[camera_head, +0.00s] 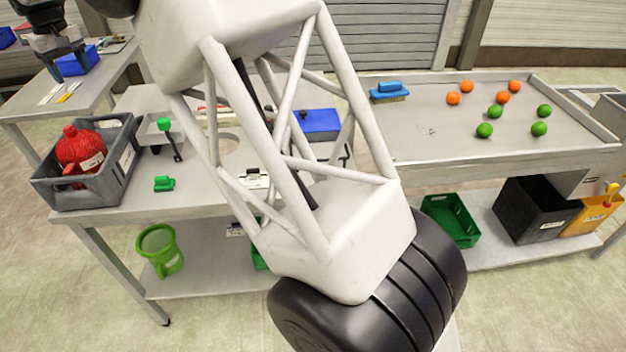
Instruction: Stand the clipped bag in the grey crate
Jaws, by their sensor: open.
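The grey crate (50,194) sits at the left end of the near workbench. A red net bag (78,146) with a white label is inside it, its narrower top pointing up and showing above the rim. The bag's base is hidden by the crate wall, and I cannot make out a clip on it. My gripper (58,62) appears at the top left edge, dark and grey, open and apart from the bag and crate. It appears empty, though its fingertips are small and hard to separate from the background.
My white truss arm link hides the bench's middle. Oranges and green fruit lie on the right-hand table (440,140).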

